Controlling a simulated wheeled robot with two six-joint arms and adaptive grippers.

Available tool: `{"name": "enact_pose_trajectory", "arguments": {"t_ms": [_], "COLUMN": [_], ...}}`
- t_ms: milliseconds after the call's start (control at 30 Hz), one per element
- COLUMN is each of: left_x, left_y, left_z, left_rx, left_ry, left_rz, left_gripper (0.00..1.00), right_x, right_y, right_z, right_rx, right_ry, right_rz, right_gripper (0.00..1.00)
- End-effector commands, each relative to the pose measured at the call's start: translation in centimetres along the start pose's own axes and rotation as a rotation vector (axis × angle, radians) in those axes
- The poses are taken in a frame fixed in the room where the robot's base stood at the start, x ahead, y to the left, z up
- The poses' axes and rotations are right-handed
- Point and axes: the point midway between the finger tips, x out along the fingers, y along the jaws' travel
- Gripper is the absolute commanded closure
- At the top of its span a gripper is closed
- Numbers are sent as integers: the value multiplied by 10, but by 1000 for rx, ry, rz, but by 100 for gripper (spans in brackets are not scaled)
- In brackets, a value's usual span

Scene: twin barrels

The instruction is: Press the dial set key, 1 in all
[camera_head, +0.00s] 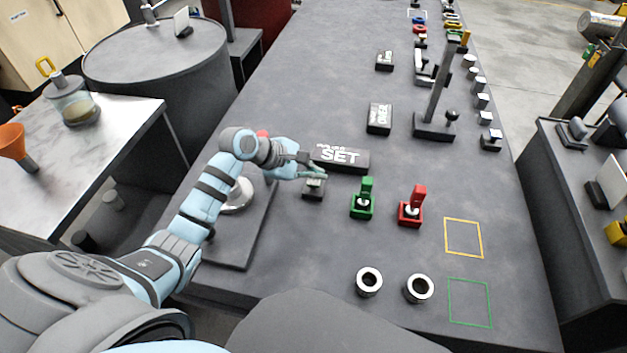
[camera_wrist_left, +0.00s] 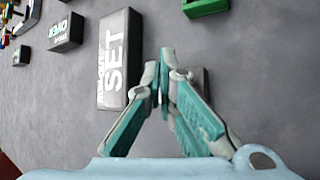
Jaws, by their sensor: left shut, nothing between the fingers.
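A dark block lettered SET (camera_head: 340,158) lies on the grey bench; it also shows in the left wrist view (camera_wrist_left: 113,75). A small dark key with a lighter top (camera_head: 314,189) sits just in front of its left end. My left gripper (camera_head: 320,173) is shut and empty, with its fingertips over or right beside this key. In the left wrist view the shut fingers (camera_wrist_left: 169,62) hide most of the key; a dark edge shows behind them. I cannot tell whether the tips touch it. My right gripper is not in view.
A green switch (camera_head: 362,201) and a red switch (camera_head: 411,209) stand to the right of the key. Two metal rings (camera_head: 369,282) lie in front. A tall lever (camera_head: 436,95) and a block lettered OVER (camera_head: 379,118) stand further back. Yellow and green outlined squares are empty.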

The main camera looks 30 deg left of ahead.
Motion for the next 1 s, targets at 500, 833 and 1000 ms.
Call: {"name": "enact_pose_trajectory", "arguments": {"t_ms": [500,833,1000], "left_x": [2,5,6], "left_y": [-2,-4,-4], "left_z": [-2,-4,-5], "left_rx": [0,0,0], "left_ry": [0,0,0], "left_rz": [0,0,0], "left_gripper": [100,100,100], "right_x": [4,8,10], "right_y": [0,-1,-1], "right_z": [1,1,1], "right_rx": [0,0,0], "right_ry": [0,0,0], "right_rz": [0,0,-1], "right_gripper": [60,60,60]}}
